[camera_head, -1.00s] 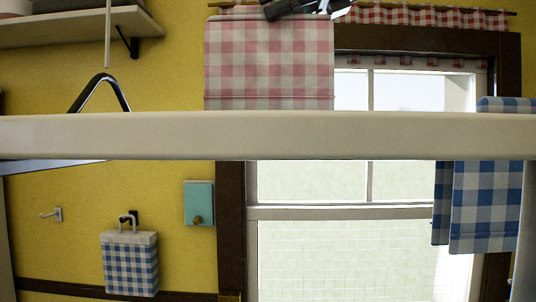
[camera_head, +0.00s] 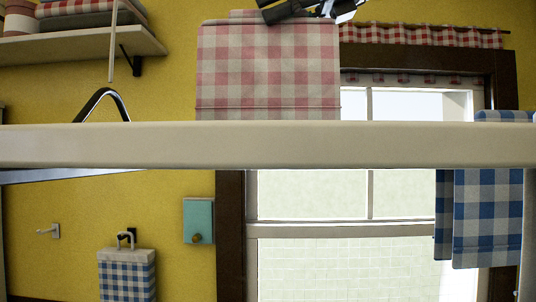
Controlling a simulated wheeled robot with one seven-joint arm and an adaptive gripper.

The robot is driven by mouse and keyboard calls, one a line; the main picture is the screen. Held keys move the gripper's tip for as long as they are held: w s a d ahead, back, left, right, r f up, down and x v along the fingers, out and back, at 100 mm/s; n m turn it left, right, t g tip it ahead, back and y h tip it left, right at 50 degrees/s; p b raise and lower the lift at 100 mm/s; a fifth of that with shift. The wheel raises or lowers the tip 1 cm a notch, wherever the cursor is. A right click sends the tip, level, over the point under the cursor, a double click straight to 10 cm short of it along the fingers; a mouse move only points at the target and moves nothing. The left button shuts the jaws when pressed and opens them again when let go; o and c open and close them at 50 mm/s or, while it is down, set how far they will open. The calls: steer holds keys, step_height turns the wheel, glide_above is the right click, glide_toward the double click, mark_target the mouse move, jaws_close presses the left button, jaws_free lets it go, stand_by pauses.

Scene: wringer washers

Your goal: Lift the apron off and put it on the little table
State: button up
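A pink-and-white checked cloth (camera_head: 268,65), which looks like the apron, hangs flat in the upper middle, in front of the wall and window. My gripper (camera_head: 290,14) is at its top edge, partly cut off by the frame, and appears shut on the cloth. The cloth's lower edge is hidden behind a pale horizontal beam. I cannot make out a little table in this view.
The pale beam (camera_head: 268,146) crosses the whole view close in front. A blue checked cloth (camera_head: 486,215) hangs at right. A blue checked bag (camera_head: 127,275) hangs at lower left. A shelf (camera_head: 70,50) with folded cloths is at upper left.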

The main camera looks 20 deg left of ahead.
steer(key=s+d+b, duration=0.2)
steer(key=s+d, duration=0.1)
steer(key=s, duration=0.6)
steer(key=shift+s, duration=0.3)
stand_by(0.6)
steer(key=shift+w, duration=0.15)
